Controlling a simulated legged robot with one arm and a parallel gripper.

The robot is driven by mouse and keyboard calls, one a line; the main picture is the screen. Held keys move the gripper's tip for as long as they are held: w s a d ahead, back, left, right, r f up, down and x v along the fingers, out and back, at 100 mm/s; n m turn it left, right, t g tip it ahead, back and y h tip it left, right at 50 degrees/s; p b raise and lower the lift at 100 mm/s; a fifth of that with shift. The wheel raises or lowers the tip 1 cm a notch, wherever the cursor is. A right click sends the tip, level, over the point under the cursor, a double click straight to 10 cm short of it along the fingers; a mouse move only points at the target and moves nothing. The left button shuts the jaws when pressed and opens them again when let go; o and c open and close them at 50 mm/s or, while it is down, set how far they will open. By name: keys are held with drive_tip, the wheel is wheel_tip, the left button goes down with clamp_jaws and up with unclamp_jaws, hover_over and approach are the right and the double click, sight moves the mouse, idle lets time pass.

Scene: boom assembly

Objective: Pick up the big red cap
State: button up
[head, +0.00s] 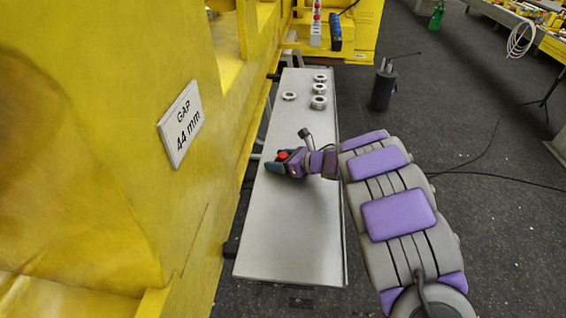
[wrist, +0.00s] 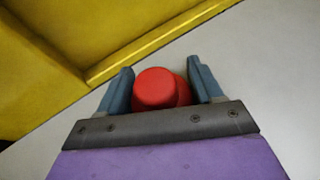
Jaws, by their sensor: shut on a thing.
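The big red cap (wrist: 154,89) is between the two blue-grey fingers of my gripper (wrist: 160,88) in the wrist view. Its round top faces the camera and its lower part is hidden by the gripper's dark edge. In the head view the red cap (head: 283,155) is a small red spot at my gripper (head: 280,160), over the middle of the grey bench (head: 290,235). My gripper is shut on the cap. I cannot tell whether the cap touches the bench top.
Several metal rings (head: 319,89) sit at the bench's far end. A yellow machine wall with a "GAP 44 mm" sign (head: 181,124) rises along the left side. A dark canister (head: 383,90) stands on the floor to the right. The near bench top is clear.

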drive_tip(key=shift+r, duration=0.1)
drive_tip(key=shift+r+p, duration=0.5)
drive_tip(key=shift+r, duration=1.05)
drive_tip(key=shift+s+r, duration=0.2)
drive_tip(key=s, duration=0.5)
drive_tip(key=s+r, duration=0.1)
drive_tip(key=s, duration=0.9)
drive_tip(key=shift+s+a+r, duration=0.15)
drive_tip(key=shift+s+a, duration=0.1)
drive_tip(key=shift+s, duration=0.05)
drive_tip(key=shift+w, duration=0.1)
